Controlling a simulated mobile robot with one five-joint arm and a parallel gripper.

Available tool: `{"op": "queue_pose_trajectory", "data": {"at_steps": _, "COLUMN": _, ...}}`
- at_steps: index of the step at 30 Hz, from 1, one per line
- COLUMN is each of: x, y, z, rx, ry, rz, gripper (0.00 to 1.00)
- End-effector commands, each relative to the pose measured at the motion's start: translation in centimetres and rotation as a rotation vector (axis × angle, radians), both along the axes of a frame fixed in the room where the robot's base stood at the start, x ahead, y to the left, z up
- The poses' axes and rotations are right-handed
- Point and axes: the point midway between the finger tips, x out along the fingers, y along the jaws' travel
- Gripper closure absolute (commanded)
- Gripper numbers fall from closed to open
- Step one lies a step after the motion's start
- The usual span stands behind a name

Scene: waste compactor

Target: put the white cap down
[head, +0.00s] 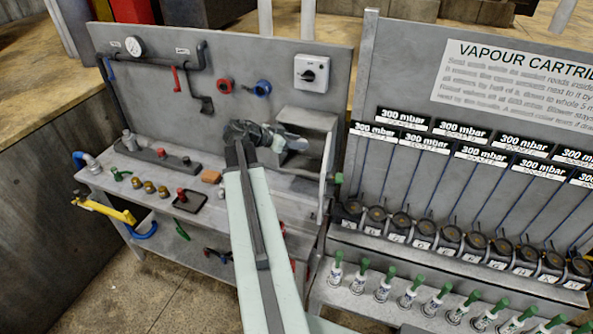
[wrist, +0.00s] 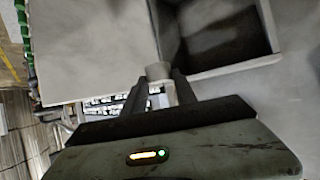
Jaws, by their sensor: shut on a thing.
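My gripper (wrist: 160,92) is shut on the white cap (wrist: 159,72), a small pale cylinder that shows between the two dark fingers in the wrist view. In the head view my gripper (head: 285,137) is in front of the grey open box on the right part of the workbench, and the cap (head: 298,144) shows as a small pale piece at its tip. The cap is held in the air above the bench. Its lower part is hidden between the fingers.
The grey box (head: 309,114) stands against the back panel; its dark opening (wrist: 220,35) shows in the wrist view. The cartridge rack (head: 455,240) stands right.

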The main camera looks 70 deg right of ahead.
Motion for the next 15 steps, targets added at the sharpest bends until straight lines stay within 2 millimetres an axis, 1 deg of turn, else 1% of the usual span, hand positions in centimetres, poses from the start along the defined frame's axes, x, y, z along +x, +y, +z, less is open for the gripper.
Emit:
{"op": "queue_pose_trajectory", "data": {"at_steps": 1, "x": 0.0, "y": 0.0, "z": -1.8, "rx": 0.0, "ry": 0.0, "rz": 0.001, "gripper": 1.0}}
{"op": "queue_pose_trajectory", "data": {"at_steps": 8, "x": 0.3, "y": 0.1, "z": -6.1, "rx": 0.0, "ry": 0.0, "rz": 0.004, "gripper": 1.0}}
{"op": "queue_pose_trajectory", "data": {"at_steps": 11, "x": 0.3, "y": 0.1, "z": -8.6, "rx": 0.0, "ry": 0.0, "rz": 0.004, "gripper": 1.0}}
{"op": "queue_pose_trajectory", "data": {"at_steps": 14, "x": 0.3, "y": 0.1, "z": -11.5, "rx": 0.0, "ry": 0.0, "rz": 0.006, "gripper": 1.0}}
{"op": "queue_pose_trajectory", "data": {"at_steps": 15, "x": 0.3, "y": 0.1, "z": -12.8, "rx": 0.0, "ry": 0.0, "rz": 0.006, "gripper": 1.0}}
